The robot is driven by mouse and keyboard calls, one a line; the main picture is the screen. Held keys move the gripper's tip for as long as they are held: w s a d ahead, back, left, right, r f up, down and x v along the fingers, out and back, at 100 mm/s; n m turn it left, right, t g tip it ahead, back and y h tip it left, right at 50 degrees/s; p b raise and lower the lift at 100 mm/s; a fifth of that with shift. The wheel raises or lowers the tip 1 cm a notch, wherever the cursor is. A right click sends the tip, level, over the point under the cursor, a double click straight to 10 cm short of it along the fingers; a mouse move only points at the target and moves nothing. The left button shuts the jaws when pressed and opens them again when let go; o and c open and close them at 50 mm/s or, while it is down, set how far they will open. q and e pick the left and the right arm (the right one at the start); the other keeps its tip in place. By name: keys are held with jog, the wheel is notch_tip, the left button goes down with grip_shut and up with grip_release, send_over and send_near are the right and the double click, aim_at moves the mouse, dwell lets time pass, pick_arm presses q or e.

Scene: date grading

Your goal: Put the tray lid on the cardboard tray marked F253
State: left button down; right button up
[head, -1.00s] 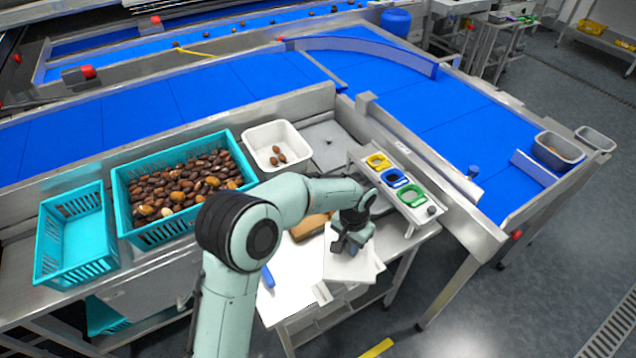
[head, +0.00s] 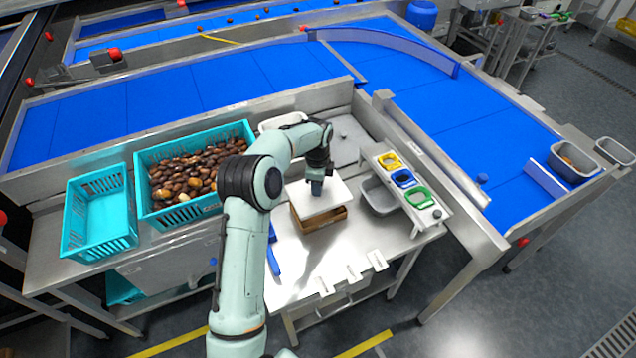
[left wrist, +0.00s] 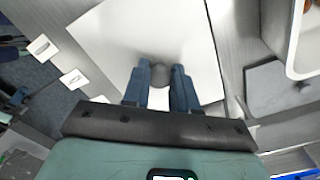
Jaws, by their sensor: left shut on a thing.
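The white square tray lid (head: 337,199) is over the brown cardboard tray (head: 322,223), whose front and side walls show below it. The lid looks roughly level; I cannot tell whether it touches the rim. My left gripper (head: 317,188) points down at the lid's middle. In the left wrist view the lid (left wrist: 110,40) fills the middle, and my left gripper (left wrist: 160,84) is shut on its round grey knob (left wrist: 160,73). The lid hides the tray's inside, and no F253 marking is legible. My right gripper is out of view.
A teal crate of dates (head: 147,185) and an empty teal crate (head: 73,235) stand left. A grey bin (head: 379,200) and a rack with yellow, blue and green rings (head: 432,218) stand right. A blue tool (head: 273,258) lies on the table.

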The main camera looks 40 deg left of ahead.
pick_arm(q)
notch_tip(320, 180, down, 4)
jog(key=shift+s+f+b, duration=0.1)
jog(key=shift+f+b, duration=0.05)
jog(key=shift+b, duration=0.55)
jog(key=shift+f, duration=0.75)
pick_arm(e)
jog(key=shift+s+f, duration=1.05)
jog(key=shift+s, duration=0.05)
pick_arm(q)
jog(key=shift+f, duration=0.15)
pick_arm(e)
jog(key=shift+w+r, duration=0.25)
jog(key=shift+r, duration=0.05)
pick_arm(q)
jog(key=shift+f, duration=0.6)
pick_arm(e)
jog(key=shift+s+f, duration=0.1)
pick_arm(q)
jog(key=shift+c, duration=2.1)
grip_release()
jog(key=shift+r+p, duration=1.2)
jog(key=shift+r, duration=2.3)
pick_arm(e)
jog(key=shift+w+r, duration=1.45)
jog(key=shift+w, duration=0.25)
